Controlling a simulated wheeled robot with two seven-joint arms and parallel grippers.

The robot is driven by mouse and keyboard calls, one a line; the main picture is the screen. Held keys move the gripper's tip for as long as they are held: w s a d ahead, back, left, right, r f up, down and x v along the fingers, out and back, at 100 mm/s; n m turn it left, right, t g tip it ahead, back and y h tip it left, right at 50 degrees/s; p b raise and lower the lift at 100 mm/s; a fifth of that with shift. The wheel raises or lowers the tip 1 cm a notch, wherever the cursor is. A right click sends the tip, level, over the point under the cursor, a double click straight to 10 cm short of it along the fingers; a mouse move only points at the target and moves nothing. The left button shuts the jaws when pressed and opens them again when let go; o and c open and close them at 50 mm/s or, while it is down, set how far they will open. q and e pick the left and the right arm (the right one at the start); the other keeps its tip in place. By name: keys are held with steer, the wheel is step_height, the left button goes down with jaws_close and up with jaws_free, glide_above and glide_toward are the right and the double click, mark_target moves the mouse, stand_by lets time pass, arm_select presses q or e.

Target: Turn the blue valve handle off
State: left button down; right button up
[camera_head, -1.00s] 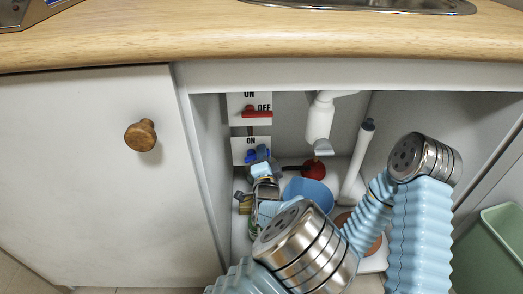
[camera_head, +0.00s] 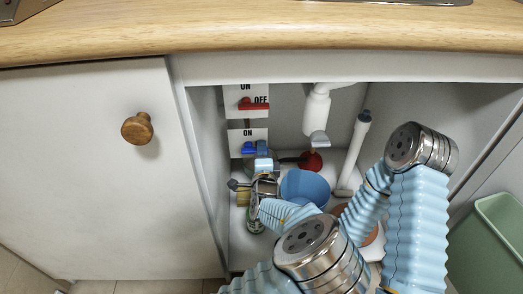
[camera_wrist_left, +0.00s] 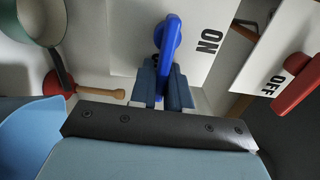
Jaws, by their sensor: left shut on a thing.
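The blue valve handle (camera_head: 248,148) is on a white panel in the open cabinet, below an ON label. It points sideways to the right, away from that label. It also shows in the left wrist view (camera_wrist_left: 168,42), running down between the fingers. My left gripper (camera_head: 264,160) is shut on the handle's outer end. Its two blue-grey fingers (camera_wrist_left: 165,88) flank the handle. The part of the panel behind the gripper is hidden in the head view. My right gripper is not in view.
A red valve handle (camera_head: 254,104) points right beside an OFF label, just above. A blue bucket (camera_head: 306,188), a red plunger (camera_head: 311,161) and a white drain pipe (camera_head: 317,113) stand close on the right. The wooden worktop (camera_head: 200,40) is overhead. A green bin (camera_head: 492,240) stands at right.

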arm_select(q)
steer(key=shift+f, duration=0.1)
steer(key=c, duration=1.2)
jaws_free()
steer(key=shift+s, duration=0.1)
steer(key=s+p, duration=0.1)
steer(key=s, duration=1.2)
steer(key=shift+s, duration=0.35)
